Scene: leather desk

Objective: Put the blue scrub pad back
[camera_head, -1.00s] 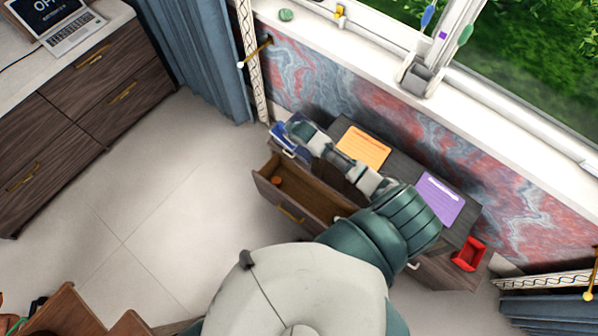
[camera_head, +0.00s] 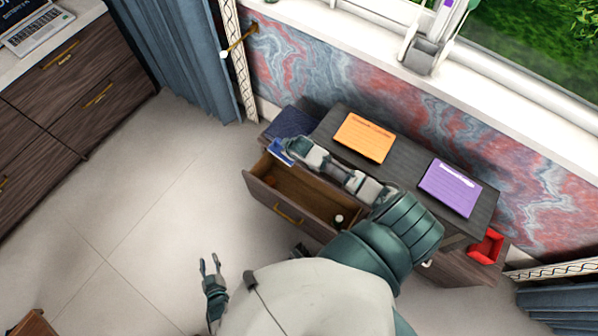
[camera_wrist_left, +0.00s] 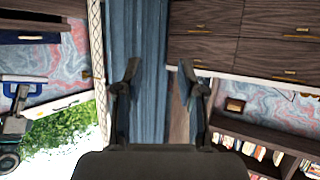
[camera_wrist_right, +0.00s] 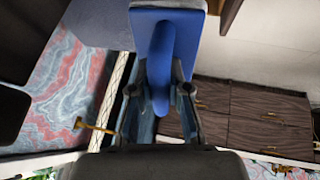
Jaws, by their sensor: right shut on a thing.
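The blue scrub pad (camera_head: 280,151) is at the end of my right arm in the head view, above or at the left end of the open drawer (camera_head: 288,214); I cannot tell its height. In the right wrist view, the pad's blue handle (camera_wrist_right: 161,60) sits between the fingers of my right gripper (camera_wrist_right: 163,100), which is shut on it. The flat pad body lies beyond the handle. My left gripper (camera_head: 209,262) is open and empty over the floor, left of my body; its spread fingers show in the left wrist view (camera_wrist_left: 158,75).
The dark desk (camera_head: 400,160) carries an orange sheet (camera_head: 364,137) and a purple sheet (camera_head: 450,187). A dark blue surface (camera_head: 291,122) is at its left end, a red tray (camera_head: 487,246) at its right. The drawer holds small items (camera_head: 339,218). The floor (camera_head: 150,220) is clear.

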